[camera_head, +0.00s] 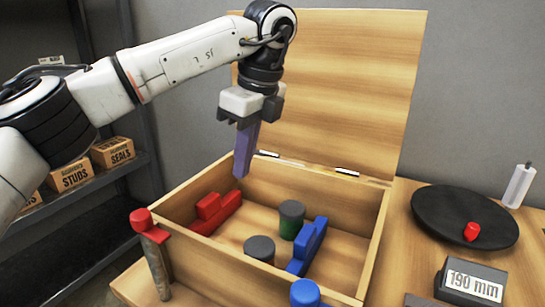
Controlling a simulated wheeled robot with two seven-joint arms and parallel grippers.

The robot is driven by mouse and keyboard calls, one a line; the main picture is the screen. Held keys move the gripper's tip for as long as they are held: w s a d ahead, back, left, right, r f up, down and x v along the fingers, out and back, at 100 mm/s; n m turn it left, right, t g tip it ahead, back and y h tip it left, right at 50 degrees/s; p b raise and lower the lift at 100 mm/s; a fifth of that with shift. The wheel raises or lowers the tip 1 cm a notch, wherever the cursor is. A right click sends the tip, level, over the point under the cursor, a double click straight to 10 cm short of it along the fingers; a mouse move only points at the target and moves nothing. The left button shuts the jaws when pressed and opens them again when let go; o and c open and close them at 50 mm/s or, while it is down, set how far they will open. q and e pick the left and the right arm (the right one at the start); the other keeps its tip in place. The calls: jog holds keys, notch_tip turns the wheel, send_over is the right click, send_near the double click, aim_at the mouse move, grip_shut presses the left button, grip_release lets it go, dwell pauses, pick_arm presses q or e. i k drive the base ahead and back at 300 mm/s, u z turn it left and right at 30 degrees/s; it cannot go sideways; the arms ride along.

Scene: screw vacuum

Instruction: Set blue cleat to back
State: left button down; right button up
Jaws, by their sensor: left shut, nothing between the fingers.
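The blue cleat (308,246) is a stepped blue block inside the open wooden box (376,250), right of the middle, lying slantwise from front to back. My left gripper (242,176) hangs above the back left part of the box, well above and to the left of the blue cleat. Its slim purple fingers point down and are shut with nothing held. My right gripper is not in view.
In the box are a red stepped block (214,212), a green cylinder with a grey top (291,219) and a grey round piece (259,249). The lid (350,90) stands open. A red-topped handle (152,250) and blue knob (305,293) stand at the front.

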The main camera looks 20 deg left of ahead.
aim_at(307, 243)
jog(key=k, duration=1)
